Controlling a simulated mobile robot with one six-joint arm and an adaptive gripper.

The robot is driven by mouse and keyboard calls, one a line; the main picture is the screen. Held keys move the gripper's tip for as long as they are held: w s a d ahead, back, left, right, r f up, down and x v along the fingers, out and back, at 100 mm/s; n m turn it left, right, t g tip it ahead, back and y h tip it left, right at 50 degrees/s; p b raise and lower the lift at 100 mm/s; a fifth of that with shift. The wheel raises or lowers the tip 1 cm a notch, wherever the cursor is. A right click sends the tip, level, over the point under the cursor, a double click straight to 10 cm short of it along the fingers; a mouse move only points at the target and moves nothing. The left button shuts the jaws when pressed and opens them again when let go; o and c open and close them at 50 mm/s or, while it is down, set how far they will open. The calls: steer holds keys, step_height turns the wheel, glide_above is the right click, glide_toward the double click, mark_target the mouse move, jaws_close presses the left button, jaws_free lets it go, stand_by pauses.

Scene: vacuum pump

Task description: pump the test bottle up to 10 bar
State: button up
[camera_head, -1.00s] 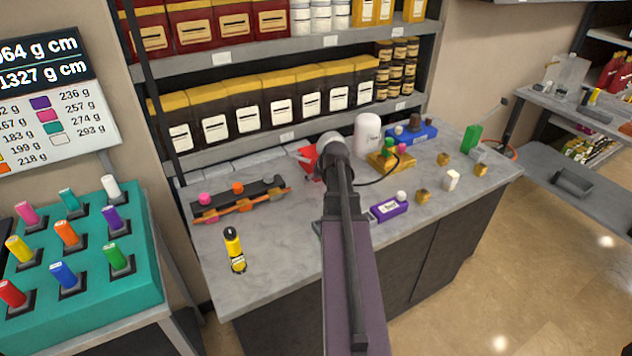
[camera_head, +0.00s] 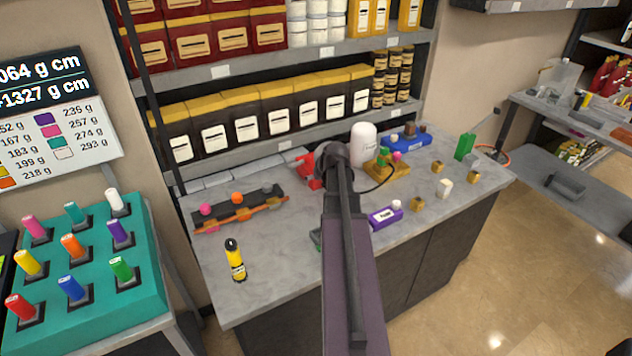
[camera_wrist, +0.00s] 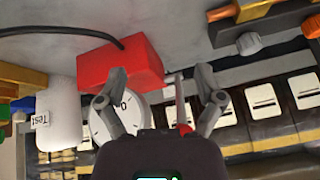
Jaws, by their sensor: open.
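The red pump (camera_head: 306,172) stands on the grey workbench, partly hidden behind my arm in the head view. In the wrist view its red body (camera_wrist: 120,64) has a round white gauge (camera_wrist: 110,122) beside it, partly covered by a finger; the reading is not legible. A thin rod (camera_wrist: 180,100) with a red end shows between the fingers. My gripper (camera_wrist: 160,74) is open, its fingers spread near the pump; contact cannot be told. The white test bottle (camera_head: 364,145) stands upright right of the pump and also shows in the wrist view (camera_wrist: 62,115). A black hose (camera_wrist: 70,32) runs from the pump.
A yellow block with knobs (camera_head: 386,170), a purple box (camera_head: 384,217) and a blue block (camera_head: 405,142) stand right of my arm. A dark bar with knobs (camera_head: 237,208) and a yellow-black bottle (camera_head: 236,260) lie left. The bench's front left is mostly clear. Shelves (camera_head: 225,72) rise behind.

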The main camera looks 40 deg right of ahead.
step_height(320, 180, up, 10)
steer(key=s+p, duration=0.3)
steer(key=p, duration=0.6)
steer(key=shift+a+p, duration=0.15)
steer(key=shift+p, duration=0.15)
stand_by(0.5)
steer(key=shift+w+a, duration=0.1)
stand_by(1.1)
steer(key=w+a+f+n+g+y, duration=0.1)
steer(key=w+a+n+g, duration=0.1)
steer(key=a, duration=1.1)
steer(key=w+a+f+n+g+y, duration=0.1)
steer(key=w+a+n, duration=0.1)
steer(key=a, duration=1.2)
steer(key=s+a+g, duration=0.1)
steer(key=s+a, duration=0.1)
steer(key=a, duration=0.3)
steer(key=s+a+f+n+g, duration=0.1)
steer(key=s+a, duration=0.1)
steer(key=a, duration=0.3)
steer(key=s+a+g+h, duration=0.1)
steer(key=s+a, duration=0.1)
steer(key=a, duration=0.3)
steer(key=shift+s+a+f+n+b, duration=0.15)
steer(key=shift+s+a+n+b, duration=0.15)
steer(key=shift+a+n+b, duration=0.1)
